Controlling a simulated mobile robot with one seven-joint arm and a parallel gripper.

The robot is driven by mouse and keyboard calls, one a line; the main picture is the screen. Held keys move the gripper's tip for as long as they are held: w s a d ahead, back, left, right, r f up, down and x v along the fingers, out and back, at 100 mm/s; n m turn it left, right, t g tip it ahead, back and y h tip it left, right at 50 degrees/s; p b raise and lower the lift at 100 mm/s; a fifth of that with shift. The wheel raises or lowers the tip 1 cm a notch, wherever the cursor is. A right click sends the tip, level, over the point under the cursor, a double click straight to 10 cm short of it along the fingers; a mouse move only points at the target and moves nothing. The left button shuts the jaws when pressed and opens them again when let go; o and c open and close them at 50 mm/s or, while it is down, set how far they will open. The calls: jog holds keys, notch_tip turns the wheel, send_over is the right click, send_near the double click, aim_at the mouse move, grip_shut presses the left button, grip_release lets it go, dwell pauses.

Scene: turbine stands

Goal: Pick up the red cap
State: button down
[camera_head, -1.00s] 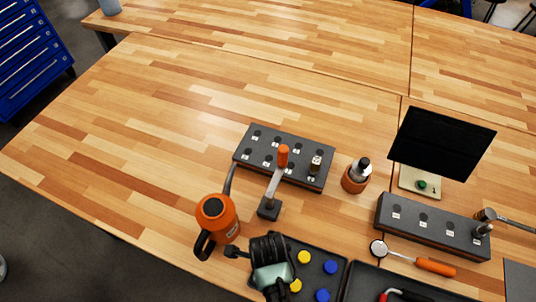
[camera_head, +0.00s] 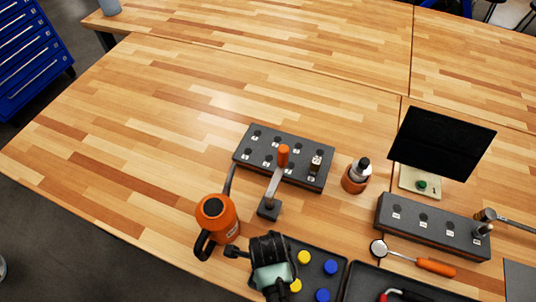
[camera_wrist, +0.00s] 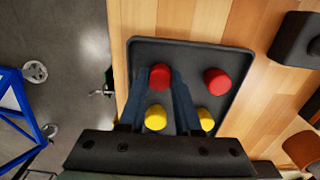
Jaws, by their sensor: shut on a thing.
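A red cap (camera_wrist: 160,78) lies between the two fingers of my gripper (camera_wrist: 160,71) in the wrist view, and the gripper is shut on it. The cap is over the left part of the dark tray (camera_wrist: 190,48); I cannot tell if it is clear of the tray floor. A second red cap (camera_wrist: 217,82) is to its right, apart from the fingers. In the head view my arm end hides the fingers and both red caps.
Yellow caps (camera_wrist: 156,117) sit close below the held cap. Blue caps (camera_head: 330,267) sit in the tray's right part.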

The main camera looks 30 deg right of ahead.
dwell(0.8)
notch_tip(320, 180, up, 10)
jog(key=b, duration=0.1)
jog(key=c, duration=1.1)
grip_release()
grip_shut()
